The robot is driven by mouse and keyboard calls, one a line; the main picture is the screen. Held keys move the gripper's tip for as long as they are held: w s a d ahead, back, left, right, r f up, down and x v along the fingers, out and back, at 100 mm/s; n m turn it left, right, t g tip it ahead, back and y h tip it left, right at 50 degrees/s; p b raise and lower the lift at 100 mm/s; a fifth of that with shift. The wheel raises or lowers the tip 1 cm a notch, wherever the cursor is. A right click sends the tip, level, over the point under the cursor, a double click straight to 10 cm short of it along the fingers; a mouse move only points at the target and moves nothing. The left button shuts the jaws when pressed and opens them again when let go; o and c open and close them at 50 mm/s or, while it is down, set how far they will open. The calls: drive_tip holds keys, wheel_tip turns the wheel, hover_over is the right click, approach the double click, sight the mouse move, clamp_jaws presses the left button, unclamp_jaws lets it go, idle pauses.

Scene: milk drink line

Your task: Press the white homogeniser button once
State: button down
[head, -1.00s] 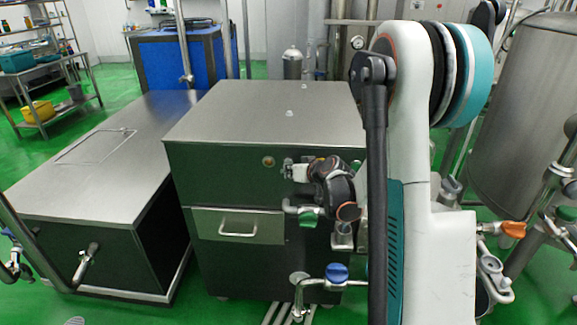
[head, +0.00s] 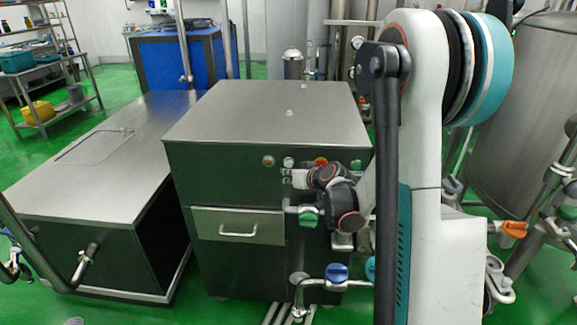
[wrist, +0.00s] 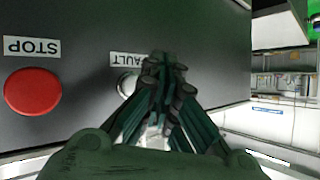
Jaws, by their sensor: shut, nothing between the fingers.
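The homogeniser is a dark cabinet (head: 235,180) with a steel top, in the middle of the head view. A pale round button (head: 288,162) and an amber-centred one (head: 268,160) sit on its front. My gripper (head: 287,177) is just below the pale one; contact cannot be told. In the wrist view my gripper (wrist: 166,66) is shut and empty, its fingers over the panel. They partly cover a pale round fitting (wrist: 126,84) under an upside-down FAULT label (wrist: 127,60).
A red STOP button (wrist: 32,91) is left of my fingers in the wrist view; it also shows in the head view (head: 321,162). Pipes with a green valve handle (head: 308,219) and a blue one (head: 337,272) stand close below my wrist.

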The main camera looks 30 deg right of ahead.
drive_tip(key=s+a, duration=0.1)
drive_tip(key=s, duration=0.1)
drive_tip(key=shift+s+a, duration=0.4)
idle(0.6)
